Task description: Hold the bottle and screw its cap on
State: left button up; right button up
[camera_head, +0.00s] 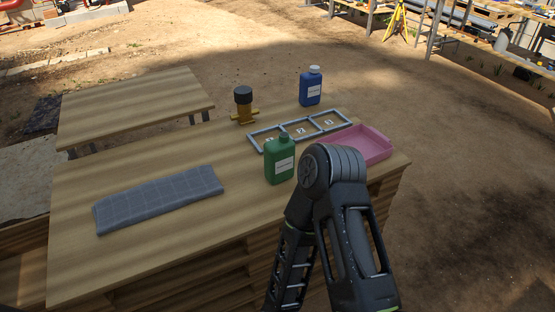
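A green bottle (280,168) with a white label stands upright on the wooden table, just in front of the grey frame. Its top is green, and I cannot tell whether that is a cap or the bare neck. A blue bottle (310,91) with a white cap (315,70) stands upright at the far edge of the table. No separate loose cap can be made out. A dark arm of mine rises from the lower right, near the green bottle in the picture. Neither gripper is visible.
A grey three-part frame (282,137) with numbered compartments lies behind the green bottle. A pink tray (378,152) is at the right, partly hidden by my arm. A brass fitting with a black top (243,96) stands at the back. A folded grey cloth (160,199) lies at the left.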

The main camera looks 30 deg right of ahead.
aim_at(279, 154)
jog(key=z, duration=1.25)
jog(key=i+l, duration=0.2)
jog(key=l, duration=0.2)
jog(key=i+l, duration=0.2)
jog(key=l, duration=0.2)
jog(key=i+l, duration=0.25)
jog(key=l, duration=0.15)
jog(key=i+l, duration=0.2)
jog(key=l, duration=0.2)
